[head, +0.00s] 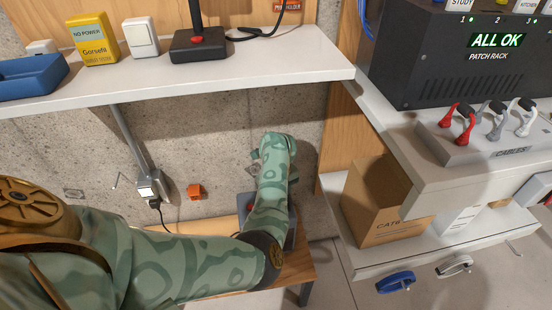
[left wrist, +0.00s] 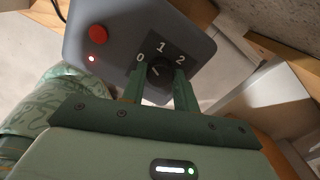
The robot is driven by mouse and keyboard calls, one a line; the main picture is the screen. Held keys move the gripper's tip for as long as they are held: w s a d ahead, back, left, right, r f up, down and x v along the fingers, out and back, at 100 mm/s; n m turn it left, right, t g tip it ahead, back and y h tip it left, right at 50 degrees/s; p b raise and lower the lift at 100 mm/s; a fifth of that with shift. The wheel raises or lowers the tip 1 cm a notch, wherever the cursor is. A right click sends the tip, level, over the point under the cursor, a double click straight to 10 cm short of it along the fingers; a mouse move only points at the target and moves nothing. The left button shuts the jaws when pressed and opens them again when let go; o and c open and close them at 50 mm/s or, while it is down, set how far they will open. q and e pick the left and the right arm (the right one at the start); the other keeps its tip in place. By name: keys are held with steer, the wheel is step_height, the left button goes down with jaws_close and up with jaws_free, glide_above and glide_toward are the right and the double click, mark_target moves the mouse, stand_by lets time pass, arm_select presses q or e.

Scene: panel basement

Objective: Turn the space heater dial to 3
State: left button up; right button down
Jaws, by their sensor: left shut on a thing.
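No 3 is visible. The mark's exact direction is hard to tell. My left gripper (left wrist: 160,72) is shut on the dial, one finger on each side. My right gripper is in neither view.
A cardboard box (head: 385,205) stands on a lower shelf at right, below the grey cable switches (head: 495,135). A plug and cord (head: 153,200) hang at the wall.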

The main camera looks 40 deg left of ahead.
arm_select(q)
steer(key=shift+r+m+p, duration=0.15)
steer(key=shift+m+p, duration=0.2)
steer(key=shift+m, duration=0.55)
steer(key=shift+m+p, duration=0.35)
steer(key=shift+m, duration=1.05)
steer(key=m+p, duration=0.1)
steer(key=m, duration=0.1)
steer(key=shift+m, duration=0.4)
steer(key=m+p, duration=0.1)
steer(key=m, duration=0.1)
steer(key=shift+m, duration=0.3)
steer(key=m+p, duration=0.2)
steer(key=m, duration=0.3)
steer(key=shift+m, duration=0.3)
steer(key=m+p, duration=0.1)
steer(key=m, duration=0.3)
steer(key=shift+p, duration=0.35)
steer(key=m, duration=0.4)
steer(key=shift+p, duration=0.4)
steer(key=m, duration=0.4)
steer(key=shift+p, duration=0.3)
steer(key=shift+m, duration=1.7)
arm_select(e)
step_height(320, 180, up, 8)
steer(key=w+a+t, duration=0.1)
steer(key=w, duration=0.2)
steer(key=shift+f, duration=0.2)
